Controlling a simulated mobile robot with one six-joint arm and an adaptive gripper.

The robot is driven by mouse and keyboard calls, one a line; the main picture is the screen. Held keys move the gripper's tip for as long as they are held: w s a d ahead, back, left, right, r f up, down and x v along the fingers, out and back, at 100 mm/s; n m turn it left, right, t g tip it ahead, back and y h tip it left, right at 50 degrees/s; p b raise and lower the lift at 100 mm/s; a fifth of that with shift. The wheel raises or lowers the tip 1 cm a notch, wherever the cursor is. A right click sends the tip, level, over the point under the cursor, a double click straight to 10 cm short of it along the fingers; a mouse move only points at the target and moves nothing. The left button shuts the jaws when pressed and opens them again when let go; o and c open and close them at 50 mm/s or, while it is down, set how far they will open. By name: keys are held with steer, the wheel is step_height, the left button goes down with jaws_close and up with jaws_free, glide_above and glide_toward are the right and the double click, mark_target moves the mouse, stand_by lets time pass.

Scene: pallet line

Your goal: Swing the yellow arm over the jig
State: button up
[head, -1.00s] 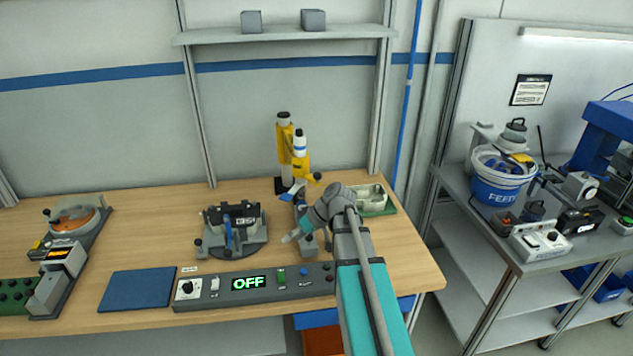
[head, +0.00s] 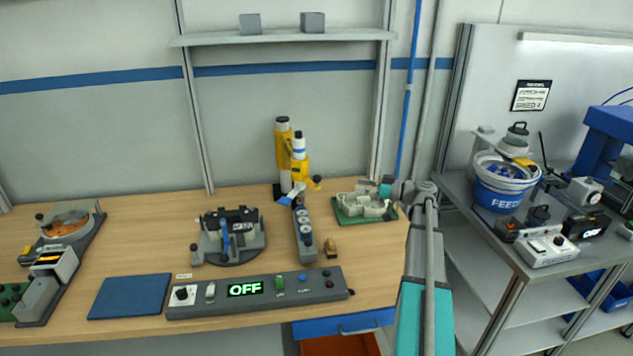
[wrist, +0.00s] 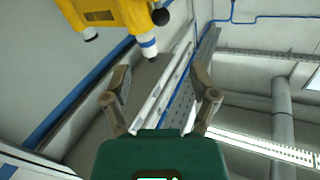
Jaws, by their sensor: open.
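The yellow arm (head: 283,150) stands upright at the back of the wooden bench, with a white-and-blue cylinder and a small dark knob on its right side. In the wrist view the yellow arm (wrist: 110,12) fills the top left, with the knob at its right end. A dark clamp fixture (head: 232,238) on a round grey base, possibly the jig, sits left of and in front of it. My gripper (wrist: 161,74) is open and empty, its two fingers spread. In the head view my gripper (head: 372,186) is right of the yellow arm, apart from it, by the green tray.
The green tray (head: 347,217) holds a pale fixture. A grey strip with round dials (head: 305,240) and a small brown block (head: 330,246) lie mid-bench. A control panel (head: 200,307) reading OFF runs along the front. A blue mat (head: 130,296) lies at left.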

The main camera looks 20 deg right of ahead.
mark_target(317, 179)
steer(key=shift+w+a, duration=0.1)
steer(key=shift+a, duration=0.05)
steer(key=shift+x, duration=6.8)
jaws_close()
